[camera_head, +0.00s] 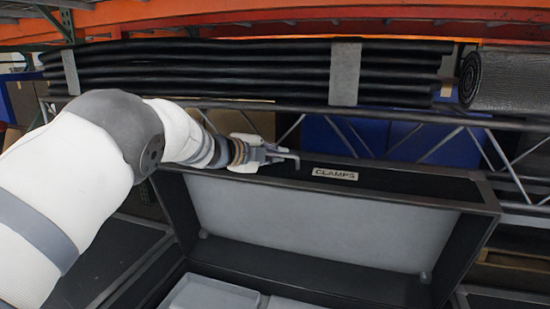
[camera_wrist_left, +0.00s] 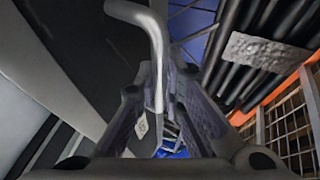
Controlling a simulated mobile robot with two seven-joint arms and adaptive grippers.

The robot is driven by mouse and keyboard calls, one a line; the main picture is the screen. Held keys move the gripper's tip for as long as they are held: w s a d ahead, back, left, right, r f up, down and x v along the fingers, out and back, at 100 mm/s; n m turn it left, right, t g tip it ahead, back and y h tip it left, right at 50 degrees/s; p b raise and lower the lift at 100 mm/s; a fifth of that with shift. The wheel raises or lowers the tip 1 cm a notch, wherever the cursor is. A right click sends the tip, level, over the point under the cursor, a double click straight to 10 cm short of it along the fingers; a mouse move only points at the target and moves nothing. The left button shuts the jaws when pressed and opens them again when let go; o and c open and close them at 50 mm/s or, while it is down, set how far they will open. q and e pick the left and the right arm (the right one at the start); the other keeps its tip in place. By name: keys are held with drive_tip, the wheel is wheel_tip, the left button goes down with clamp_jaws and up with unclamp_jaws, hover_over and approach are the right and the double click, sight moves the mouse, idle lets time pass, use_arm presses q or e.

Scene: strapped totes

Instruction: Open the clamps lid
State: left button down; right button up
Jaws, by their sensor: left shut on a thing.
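The clamps tote has its dark lid (camera_head: 400,185) raised, with the pale inner panel (camera_head: 310,230) facing me and the CLAMPS label (camera_head: 335,174) on its upper edge strip. A thin bent metal handle (camera_head: 289,158) sits on that strip, left of the label. My left gripper (camera_head: 265,153) is shut on the handle, which also shows as a grey bent bar (camera_wrist_left: 150,30) running between the fingers (camera_wrist_left: 160,105) in the left wrist view. The fingers hide part of the handle. My right gripper is in neither view.
Light grey trays (camera_head: 212,293) show inside the tote below the lid. Behind the lid is a metal truss rail (camera_head: 470,120), with strapped black rolls (camera_head: 250,70) above it and a grey roll (camera_head: 510,78) at right. Blue bins (camera_head: 345,135) stand behind the truss.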

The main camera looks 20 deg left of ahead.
use_arm(q)
drive_tip(key=shift+w+f, duration=0.2)
drive_tip(key=shift+f, duration=0.05)
drive_tip(key=c, duration=1.7)
unclamp_jaws()
drive_tip(key=shift+d, duration=0.1)
drive_tip(key=v, duration=1.2)
drive_tip(key=shift+r, duration=0.25)
